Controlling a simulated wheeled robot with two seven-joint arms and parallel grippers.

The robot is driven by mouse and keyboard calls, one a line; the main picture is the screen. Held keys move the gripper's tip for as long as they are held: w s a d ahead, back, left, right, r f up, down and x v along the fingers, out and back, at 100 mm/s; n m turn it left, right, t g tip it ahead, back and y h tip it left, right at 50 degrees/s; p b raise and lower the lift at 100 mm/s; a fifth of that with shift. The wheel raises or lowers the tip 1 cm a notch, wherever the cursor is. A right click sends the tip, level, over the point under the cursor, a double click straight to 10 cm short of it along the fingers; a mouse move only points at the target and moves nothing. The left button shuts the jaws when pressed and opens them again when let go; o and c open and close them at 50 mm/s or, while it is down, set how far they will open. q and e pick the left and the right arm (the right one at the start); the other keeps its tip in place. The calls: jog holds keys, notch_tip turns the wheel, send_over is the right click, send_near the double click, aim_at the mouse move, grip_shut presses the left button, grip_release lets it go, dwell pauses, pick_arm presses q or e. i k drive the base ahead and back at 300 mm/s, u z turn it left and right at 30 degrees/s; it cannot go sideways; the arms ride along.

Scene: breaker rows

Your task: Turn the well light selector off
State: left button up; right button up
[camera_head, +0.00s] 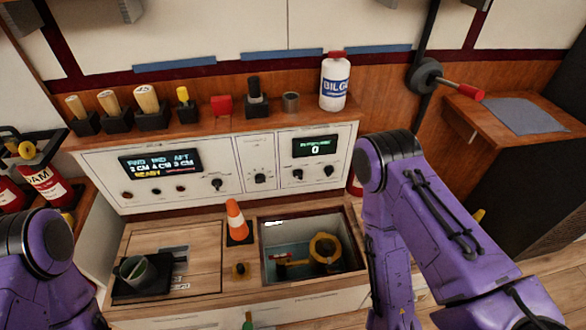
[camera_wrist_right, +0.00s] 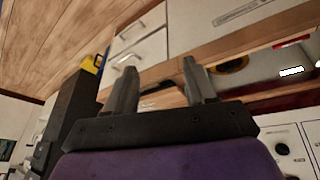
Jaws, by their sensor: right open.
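The white control panel (camera_head: 226,170) stands behind the counter and carries several black knobs. A single black selector knob (camera_head: 260,178) sits in its middle section; the lettering is too small to read, so I cannot tell which knob is the well light selector. The open well (camera_head: 264,262) below holds a yellow ring (camera_head: 325,247) and a red-handled part (camera_head: 285,258). A bright white strip (camera_head: 273,223) shows on its back wall, and also in the right wrist view (camera_wrist_right: 291,71). My right gripper (camera_wrist_right: 158,82) is open and empty. My left gripper is out of view.
A dark cup (camera_head: 137,271) sits on the left. Space directly before the panel is mostly clear.

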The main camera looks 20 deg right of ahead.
aim_at(328, 170)
jog(key=z, duration=0.55)
jog(key=k, duration=0.65)
jog(key=z, duration=1.1)
jog(key=i, duration=1.35)
jog(key=u, duration=0.5)
